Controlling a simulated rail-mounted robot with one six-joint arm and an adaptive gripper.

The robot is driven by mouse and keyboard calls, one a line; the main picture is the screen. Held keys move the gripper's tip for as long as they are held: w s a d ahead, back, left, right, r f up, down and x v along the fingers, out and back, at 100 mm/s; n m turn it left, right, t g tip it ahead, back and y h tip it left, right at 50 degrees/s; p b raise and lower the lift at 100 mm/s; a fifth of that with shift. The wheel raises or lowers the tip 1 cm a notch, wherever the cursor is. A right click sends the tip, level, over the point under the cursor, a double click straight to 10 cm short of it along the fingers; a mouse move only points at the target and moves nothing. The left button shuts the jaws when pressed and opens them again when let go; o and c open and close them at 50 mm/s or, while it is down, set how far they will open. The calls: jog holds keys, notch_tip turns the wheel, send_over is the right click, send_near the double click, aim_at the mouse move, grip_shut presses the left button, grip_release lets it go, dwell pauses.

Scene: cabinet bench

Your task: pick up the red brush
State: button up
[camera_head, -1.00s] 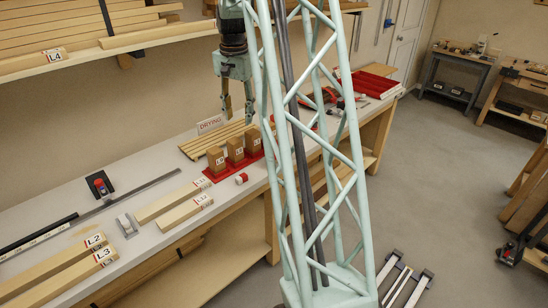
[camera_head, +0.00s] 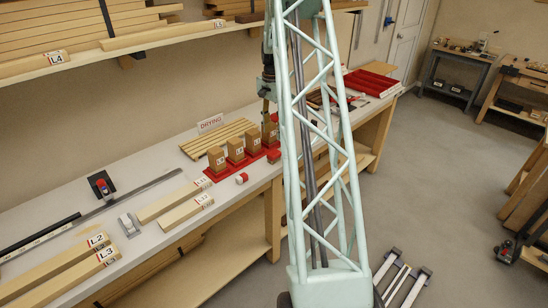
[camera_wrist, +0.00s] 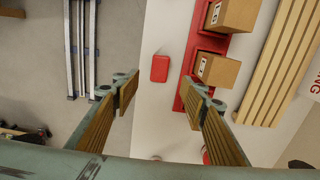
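I cannot make out with certainty which thing is the red brush. A small red block (camera_wrist: 160,68) lies on the bench in the wrist view, beyond and between my fingertips, touching neither. In the head view, a small red piece (camera_head: 274,156) lies in front of the red tray, and a small red-and-white piece (camera_head: 241,179) lies further left. My gripper (camera_wrist: 162,95) is open and empty, its two wood-coloured fingers wide apart above the bench. In the head view my gripper (camera_head: 267,104) is partly hidden behind my lattice column. Another red thing (camera_wrist: 206,156) is mostly hidden by the right finger.
Labelled wooden blocks (camera_head: 235,149) stand on the red tray (camera_head: 225,170), close to my right finger in the wrist view. A slatted rack (camera_head: 215,140) and a DRYING sign (camera_head: 210,123) are behind. A red open box (camera_head: 372,82) stands at the bench's far right.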

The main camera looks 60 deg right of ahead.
aim_at(274, 153)
jog(key=shift+s+d+f, duration=0.1)
jog(key=shift+d+f, duration=0.05)
jog(key=shift+f, duration=0.05)
dwell(0.3)
jog(key=shift+f, duration=4.3)
jog(key=shift+f, duration=0.15)
jog(key=shift+f+p, duration=0.3)
jog(key=shift+f, duration=2.15)
jog(key=shift+c, duration=0.7)
jog(key=c, duration=0.8)
